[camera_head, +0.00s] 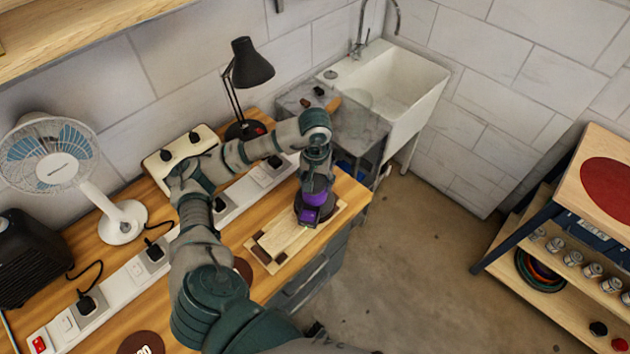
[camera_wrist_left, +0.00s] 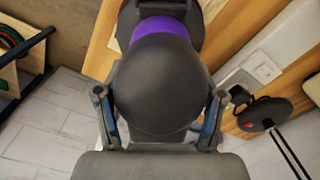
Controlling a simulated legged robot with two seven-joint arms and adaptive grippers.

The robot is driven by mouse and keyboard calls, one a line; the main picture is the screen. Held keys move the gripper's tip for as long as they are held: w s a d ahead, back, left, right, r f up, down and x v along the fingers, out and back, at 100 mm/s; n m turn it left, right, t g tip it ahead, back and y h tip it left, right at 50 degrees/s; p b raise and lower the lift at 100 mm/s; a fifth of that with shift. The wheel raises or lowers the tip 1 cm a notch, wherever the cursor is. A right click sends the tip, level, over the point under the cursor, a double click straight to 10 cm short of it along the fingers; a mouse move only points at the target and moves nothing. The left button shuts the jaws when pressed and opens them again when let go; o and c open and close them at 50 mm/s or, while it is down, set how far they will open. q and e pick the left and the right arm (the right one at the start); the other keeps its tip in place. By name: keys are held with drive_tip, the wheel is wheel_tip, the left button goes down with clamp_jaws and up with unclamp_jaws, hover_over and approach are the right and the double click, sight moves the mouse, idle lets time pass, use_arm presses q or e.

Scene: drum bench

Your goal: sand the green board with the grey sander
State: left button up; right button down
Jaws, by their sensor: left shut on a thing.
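The sander (camera_head: 318,197) is dark grey with a purple band and lower part. It sits at the far right part of a pale wooden board (camera_head: 283,237) and hides that part. The board looks wood-coloured, not green; only a tiny green spot shows by the sander's front. My left gripper (camera_head: 317,165) is above the sander, shut on its top. In the left wrist view, its two fingers stand on either side of the sander's rounded dark body (camera_wrist_left: 160,88). Whether the sander's pad touches the board is hidden. My right gripper is not in view.
A lamp (camera_head: 250,65), white power strips (camera_head: 130,280) and a white fan (camera_head: 55,160) stand along the wooden bench. A white double-knob box (camera_head: 180,150) lies behind my arm. A sink (camera_head: 390,85) is beyond the bench, and a shelf (camera_head: 560,270) is at right across open floor.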

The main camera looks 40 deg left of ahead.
use_arm(q)
drive_tip(key=shift+w+a+r+p, duration=0.1)
drive_tip(key=shift+w+r+p, duration=0.15)
drive_tip(key=shift+r+p, duration=0.5)
drive_tip(key=shift+s+r+p, duration=0.1)
drive_tip(key=shift+r+p, duration=0.75)
drive_tip(key=shift+r, duration=1.4)
drive_tip(key=shift+s, duration=0.1)
